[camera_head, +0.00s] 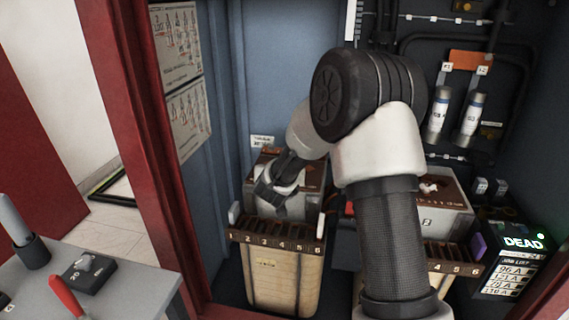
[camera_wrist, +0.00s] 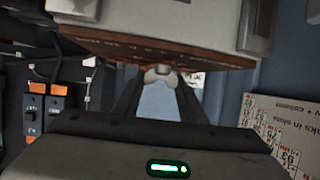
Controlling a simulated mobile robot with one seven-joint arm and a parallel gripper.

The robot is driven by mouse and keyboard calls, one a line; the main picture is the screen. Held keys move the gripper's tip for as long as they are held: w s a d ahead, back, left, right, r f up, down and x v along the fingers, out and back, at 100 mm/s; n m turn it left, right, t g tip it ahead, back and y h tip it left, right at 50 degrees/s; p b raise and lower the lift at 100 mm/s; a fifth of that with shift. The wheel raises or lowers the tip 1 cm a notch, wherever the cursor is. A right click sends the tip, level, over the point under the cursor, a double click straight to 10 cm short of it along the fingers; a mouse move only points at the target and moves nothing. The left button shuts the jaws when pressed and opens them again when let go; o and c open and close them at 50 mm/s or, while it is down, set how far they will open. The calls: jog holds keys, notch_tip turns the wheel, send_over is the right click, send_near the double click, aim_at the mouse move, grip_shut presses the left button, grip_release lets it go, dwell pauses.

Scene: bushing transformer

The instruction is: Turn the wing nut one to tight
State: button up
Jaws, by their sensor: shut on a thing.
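My gripper (camera_head: 272,190) reaches into the blue cabinet, at the front of the left grey unit with a brown top (camera_head: 312,172). In the wrist view my gripper (camera_wrist: 163,86) has its two dark fingers converging on a small pale wing nut (camera_wrist: 161,76). The fingers are shut on it, at the brown edge of the unit (camera_wrist: 165,49). The wing nut's exact angle is hard to tell. In the head view my gripper and arm hide this wing nut. The right grey unit (camera_head: 446,214), marked 2, carries a pale fitting on its brown top.
Numbered slot racks (camera_head: 276,241) stand in front of both units. A black box reading DEAD (camera_head: 522,243) is at the right. Two cylinders (camera_head: 438,115) hang on the back wall. A red cabinet post (camera_head: 150,150) and a grey bench (camera_head: 128,290) with tools lie left.

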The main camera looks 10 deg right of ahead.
jog(key=shift+r+m+h+p, duration=0.1)
jog(key=shift+m+h+p, duration=0.45)
jog(key=shift+m+h, duration=0.05)
jog(key=shift+g+h, duration=0.3)
jog(key=o, duration=1.1)
jog(key=shift+f, duration=0.2)
jog(key=shift+c, duration=0.2)
jog(key=p+v, duration=0.3)
jog(key=v, duration=1.4)
jog(key=shift+s+r, duration=0.15)
jog(key=shift+d, duration=0.1)
